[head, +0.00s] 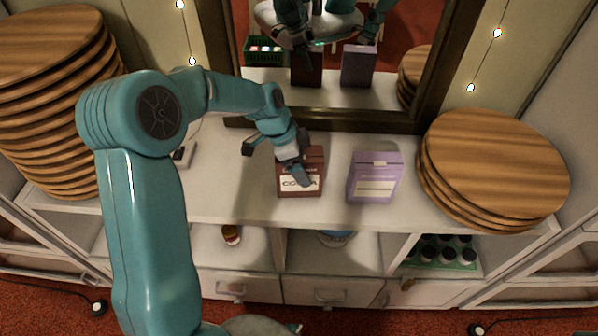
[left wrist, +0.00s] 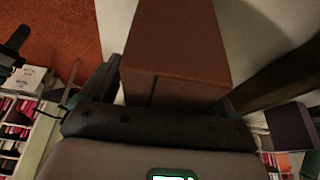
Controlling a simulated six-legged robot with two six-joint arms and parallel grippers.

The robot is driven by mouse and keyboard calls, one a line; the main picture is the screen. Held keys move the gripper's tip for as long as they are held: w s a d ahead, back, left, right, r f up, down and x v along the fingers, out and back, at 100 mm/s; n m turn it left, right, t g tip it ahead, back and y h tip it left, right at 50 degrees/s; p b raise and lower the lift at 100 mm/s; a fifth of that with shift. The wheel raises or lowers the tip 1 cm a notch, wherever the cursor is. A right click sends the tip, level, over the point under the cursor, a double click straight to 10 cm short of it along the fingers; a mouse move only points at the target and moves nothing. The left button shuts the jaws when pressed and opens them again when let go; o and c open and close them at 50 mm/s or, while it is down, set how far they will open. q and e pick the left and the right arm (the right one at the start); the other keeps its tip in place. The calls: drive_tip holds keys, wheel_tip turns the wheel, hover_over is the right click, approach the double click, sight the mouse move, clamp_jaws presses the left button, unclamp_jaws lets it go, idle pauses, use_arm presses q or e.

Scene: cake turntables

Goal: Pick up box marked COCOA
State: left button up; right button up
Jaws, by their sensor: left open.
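The box marked COCOA (head: 300,186) is dark red-brown with a pale label and stands upright on the white counter, in front of the mirror. My left gripper (head: 276,160) is open at the box; one finger overlaps the box and part of its label in the head view, the other is to its left. In the left wrist view the brown box (left wrist: 178,50) fills the space between the open fingers of my left gripper (left wrist: 160,95). I cannot tell whether the fingers touch it. My right gripper is not in view.
A purple box (head: 375,178) stands just right of the cocoa box. Stacked wooden turntables (head: 490,165) stand at right, and a taller stack (head: 50,45) at left. The framed mirror (head: 340,120) closes off the back. Shelf compartments lie below the counter (head: 235,205).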

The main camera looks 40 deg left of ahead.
use_arm(q)
drive_tip(key=shift+w+f+b, duration=0.1)
drive_tip(key=shift+f+b, duration=0.15)
drive_tip(key=shift+b, duration=0.2)
idle(0.5)
drive_tip(key=c, duration=1.3)
drive_tip(key=shift+r, duration=0.1)
